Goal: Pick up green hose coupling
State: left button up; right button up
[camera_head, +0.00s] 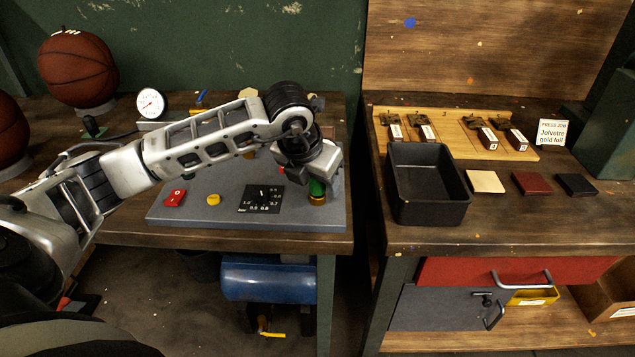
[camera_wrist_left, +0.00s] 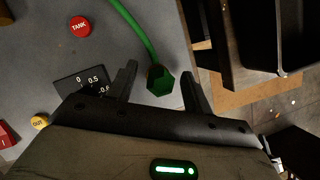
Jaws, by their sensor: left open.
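The green hose coupling (camera_head: 317,188) stands near the right front corner of the grey panel (camera_head: 230,218), with a brass-coloured base below it. In the left wrist view the coupling (camera_wrist_left: 160,82) is a dark green hexagonal piece with a green hose (camera_wrist_left: 134,22) running from it. My left gripper (camera_wrist_left: 158,84) is open, with one finger on each side of the coupling and gaps between. In the head view my left gripper (camera_head: 312,172) is over the coupling and hides its upper part. My right gripper is not in view.
A red switch (camera_head: 174,198), a yellow button (camera_head: 213,199) and a black dial plate (camera_head: 261,199) are on the panel. A black bin (camera_head: 428,208) stands on the right bench across a gap. Basketballs (camera_head: 77,67) and a white gauge (camera_head: 151,103) are at the left.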

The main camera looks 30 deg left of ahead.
pick_arm(q)
jog(key=c, duration=1)
